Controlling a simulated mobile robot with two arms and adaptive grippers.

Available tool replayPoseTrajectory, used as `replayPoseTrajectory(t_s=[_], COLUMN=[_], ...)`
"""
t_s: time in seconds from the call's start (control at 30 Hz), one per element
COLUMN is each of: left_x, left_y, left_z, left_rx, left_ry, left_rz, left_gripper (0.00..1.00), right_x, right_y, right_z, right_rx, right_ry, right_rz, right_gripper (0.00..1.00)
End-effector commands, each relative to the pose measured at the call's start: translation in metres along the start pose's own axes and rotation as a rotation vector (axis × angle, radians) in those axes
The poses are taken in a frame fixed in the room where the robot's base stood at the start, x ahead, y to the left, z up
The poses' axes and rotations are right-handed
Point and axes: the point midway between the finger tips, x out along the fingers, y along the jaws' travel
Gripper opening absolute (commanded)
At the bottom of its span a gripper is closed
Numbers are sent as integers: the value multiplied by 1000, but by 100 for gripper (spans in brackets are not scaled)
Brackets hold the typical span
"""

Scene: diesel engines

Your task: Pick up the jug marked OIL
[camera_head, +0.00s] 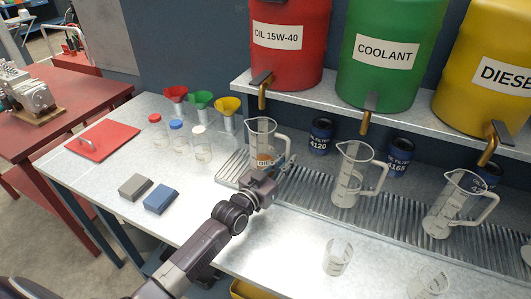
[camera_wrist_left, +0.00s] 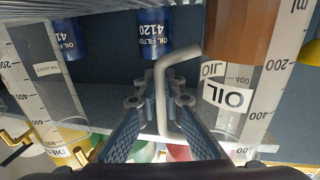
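The jug marked OIL (camera_head: 262,134) is a clear measuring jug, upright on the ribbed drip tray below the red drum, with brown liquid low inside. Its handle (camera_head: 287,146) is on its right side. In the left wrist view the OIL label on the jug (camera_wrist_left: 228,97) is close on the right, and the grey handle (camera_wrist_left: 160,95) lies between the fingers. My left gripper (camera_head: 276,172) is at the jug's lower right; in the wrist view its fingers (camera_wrist_left: 160,103) are spread on either side of the handle, with gaps visible. My right gripper is not in view.
Two more clear jugs, the nearer one (camera_head: 353,178) and another (camera_head: 452,208), stand to the right on the drip tray (camera_head: 306,192). Blue oil filters (camera_head: 321,134) stand behind. Beakers (camera_head: 338,257) are in front. Brass taps (camera_head: 262,96) hang overhead. The front left bench is mostly clear.

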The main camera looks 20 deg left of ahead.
Motion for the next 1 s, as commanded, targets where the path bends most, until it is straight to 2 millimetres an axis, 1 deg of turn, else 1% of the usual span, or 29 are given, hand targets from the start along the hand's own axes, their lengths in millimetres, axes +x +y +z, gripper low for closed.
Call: replayPoseTrajectory(t_s=[0.2,0.67,0.77,1.0], left_x=[0,0,0,0], left_y=[0,0,0,0], left_z=[0,-4,-7,-24], left_rx=[0,2,1,2], left_ry=[0,4,4,7], left_rz=[0,-1,-1,0], left_gripper=[0,0,0,0], right_x=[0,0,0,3], right_y=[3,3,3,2], right_z=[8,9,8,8], right_rx=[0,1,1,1], right_ry=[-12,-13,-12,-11], right_rz=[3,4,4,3], right_gripper=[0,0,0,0])
